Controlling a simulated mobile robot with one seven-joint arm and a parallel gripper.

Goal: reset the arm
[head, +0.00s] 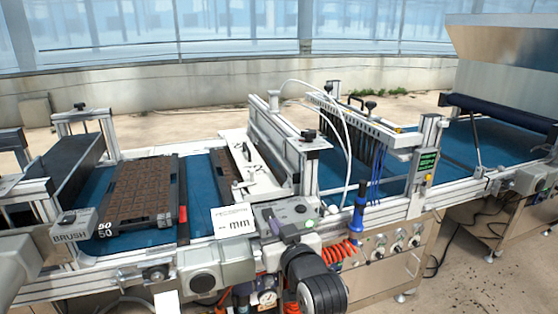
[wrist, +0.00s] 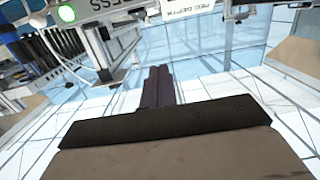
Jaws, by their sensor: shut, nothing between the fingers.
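My arm (head: 318,288) comes up from the bottom middle in the head view, dark and rounded, in front of the seeder line. My gripper (head: 274,226) is in front of the grey control box (head: 300,212); its small purple-grey fingers partly blend with the machine behind. In the wrist view my gripper (wrist: 158,72) shows as a narrow purple-grey pair of fingers, closed together with nothing between them. The fingers extend past a dark plate and appear over bright floor tiles. I cannot tell from the head view whether they touch the box.
A soil-filled black tray (head: 183,215) lies on the blue belt (head: 205,180) at left, beside the brush unit (head: 72,230). A white label (head: 232,221) stands left of my gripper. A blue-handled tool (head: 359,208) and orange coiled hose (head: 340,250) are close on the right.

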